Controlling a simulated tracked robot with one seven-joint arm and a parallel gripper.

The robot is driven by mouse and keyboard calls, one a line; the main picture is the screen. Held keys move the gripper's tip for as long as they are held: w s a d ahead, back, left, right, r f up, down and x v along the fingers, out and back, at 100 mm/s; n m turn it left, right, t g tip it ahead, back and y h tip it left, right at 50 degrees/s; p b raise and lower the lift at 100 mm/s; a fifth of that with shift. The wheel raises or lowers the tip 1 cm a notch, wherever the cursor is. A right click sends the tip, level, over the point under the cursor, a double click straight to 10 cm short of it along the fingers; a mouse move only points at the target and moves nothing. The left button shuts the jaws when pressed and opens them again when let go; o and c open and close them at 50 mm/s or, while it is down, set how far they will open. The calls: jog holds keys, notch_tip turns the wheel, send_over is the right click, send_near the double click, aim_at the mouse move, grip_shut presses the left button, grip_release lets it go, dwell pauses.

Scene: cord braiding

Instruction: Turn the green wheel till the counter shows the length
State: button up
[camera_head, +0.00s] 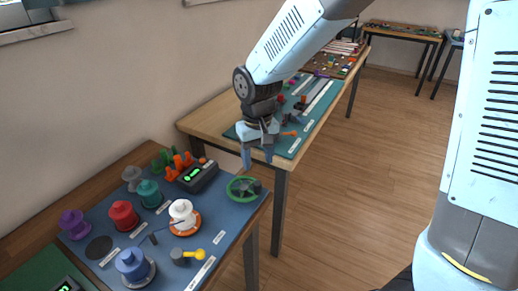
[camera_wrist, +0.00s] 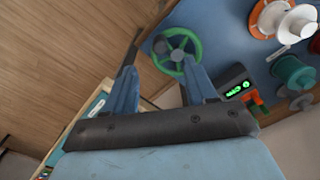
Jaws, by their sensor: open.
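The green wheel (camera_head: 243,188) lies at the right end of the blue mat, near the table's edge. It also shows in the wrist view (camera_wrist: 177,52), ahead of my fingers and apart from them. A small dark knob sits on its rim. The counter (camera_head: 197,176) is a dark box with lit green digits, left of the wheel; the digits are too small to read. It shows in the wrist view too (camera_wrist: 236,86). My gripper (camera_head: 258,156) is open and empty, above and behind the wheel in the head view. Its two blue fingers (camera_wrist: 160,85) are spread apart.
The blue mat (camera_head: 222,208) carries several spools, among them red (camera_head: 123,214), teal (camera_head: 149,193), white on an orange base (camera_head: 182,214) and blue (camera_head: 132,264). Orange and green pegs (camera_head: 176,165) stand behind the counter. A second table (camera_head: 205,117) stands beyond, with a gap between.

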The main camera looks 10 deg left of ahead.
aim_at(258, 184)
notch_tip(258, 184, down, 11)
jog(key=shift+r, duration=0.2)
dwell(0.3)
jog(key=shift+c, duration=0.4)
grip_shut()
dwell(0.5)
